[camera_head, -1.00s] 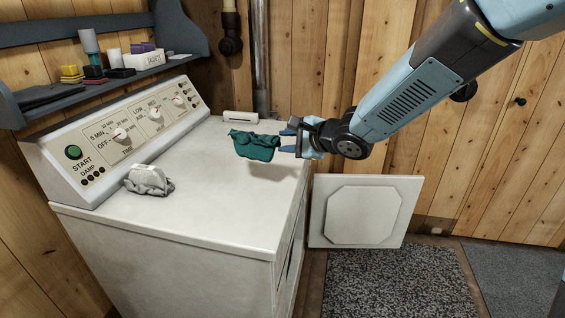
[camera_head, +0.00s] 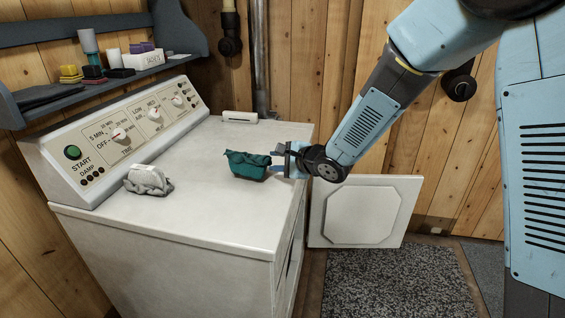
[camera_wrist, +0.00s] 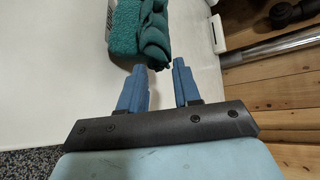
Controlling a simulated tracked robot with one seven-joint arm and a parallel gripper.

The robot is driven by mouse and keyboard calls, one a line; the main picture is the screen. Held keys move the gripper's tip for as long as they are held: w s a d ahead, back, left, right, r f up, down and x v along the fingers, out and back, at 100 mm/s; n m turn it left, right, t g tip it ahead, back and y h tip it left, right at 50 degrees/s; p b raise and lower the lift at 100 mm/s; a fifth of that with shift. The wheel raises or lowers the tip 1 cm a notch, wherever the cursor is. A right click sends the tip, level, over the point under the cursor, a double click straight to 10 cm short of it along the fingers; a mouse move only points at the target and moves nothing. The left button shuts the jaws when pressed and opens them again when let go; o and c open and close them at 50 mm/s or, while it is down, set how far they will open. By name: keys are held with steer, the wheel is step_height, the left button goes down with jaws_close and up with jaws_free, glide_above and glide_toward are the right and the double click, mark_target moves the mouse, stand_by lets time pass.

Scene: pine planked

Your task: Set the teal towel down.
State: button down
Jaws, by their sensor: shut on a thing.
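The teal towel (camera_head: 248,166) is a bunched, folded cloth at the right part of the white dryer top (camera_head: 190,215). My gripper (camera_head: 273,164) reaches in from the right and is shut on the towel's right end. In the wrist view the towel (camera_wrist: 140,28) lies at the fingertips (camera_wrist: 160,68), with the pale dryer top beyond and to its left. The blue fingers stand some way apart there. The towel is low over the top; I cannot tell whether its underside touches it.
A grey-white crumpled cloth (camera_head: 148,181) lies near the control panel (camera_head: 130,128). A small white box (camera_head: 240,117) sits at the back edge. The front middle of the top is clear. The open dryer door (camera_head: 362,211) juts out at the right.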

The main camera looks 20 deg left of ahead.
steer(key=c, duration=0.8)
jaws_free()
steer(key=v, duration=1.2)
